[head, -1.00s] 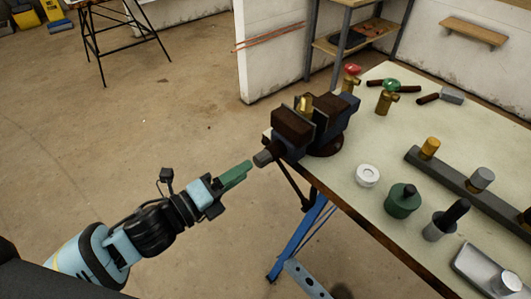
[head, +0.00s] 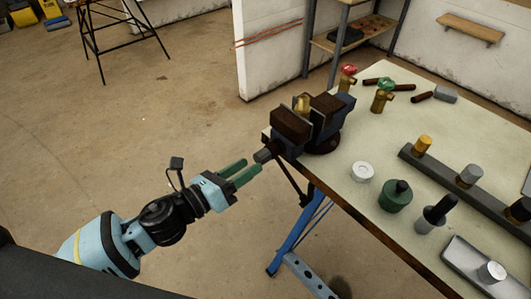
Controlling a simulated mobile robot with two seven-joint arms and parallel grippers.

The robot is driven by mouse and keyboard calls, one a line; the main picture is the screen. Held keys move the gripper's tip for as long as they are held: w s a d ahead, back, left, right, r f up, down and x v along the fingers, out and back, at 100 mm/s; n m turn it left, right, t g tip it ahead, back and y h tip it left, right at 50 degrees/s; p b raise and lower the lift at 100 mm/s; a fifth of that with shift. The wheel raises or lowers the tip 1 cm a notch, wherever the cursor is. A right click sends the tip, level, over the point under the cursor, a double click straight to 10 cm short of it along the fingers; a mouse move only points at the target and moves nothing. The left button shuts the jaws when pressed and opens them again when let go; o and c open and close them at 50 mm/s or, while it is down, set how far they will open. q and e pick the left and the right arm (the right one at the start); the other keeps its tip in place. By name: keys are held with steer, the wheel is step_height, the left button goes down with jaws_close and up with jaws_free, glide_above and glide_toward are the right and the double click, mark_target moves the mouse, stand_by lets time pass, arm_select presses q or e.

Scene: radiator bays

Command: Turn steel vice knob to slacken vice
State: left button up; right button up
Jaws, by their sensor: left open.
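The vice (head: 312,125) is dark blue and brown and sits at the near left corner of the workbench. A brass-coloured piece (head: 302,104) stands between its jaws. The steel vice knob (head: 263,155) sticks out from the vice's left front, past the bench edge. My left gripper (head: 252,168) has green fingers spread apart and points at the knob. Its fingertips are close by the knob, at its lower left; I cannot tell whether they touch it. My right gripper is not in view.
The workbench (head: 345,200) carries valves with a red handle (head: 349,71) and a green handle (head: 386,84), a white ring (head: 363,172), a green bottle-like object (head: 395,197) and a dark bar (head: 450,180) with fittings. A blue bench leg (head: 295,235) stands below.

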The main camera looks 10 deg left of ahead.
mark_target(257, 160)
arm_select(q)
steer(key=shift+p+x, duration=0.4)
steer(key=shift+x, duration=1.55)
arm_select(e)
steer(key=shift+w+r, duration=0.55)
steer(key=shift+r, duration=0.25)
arm_select(q)
jaws_close()
steer(key=shift+r, duration=0.1)
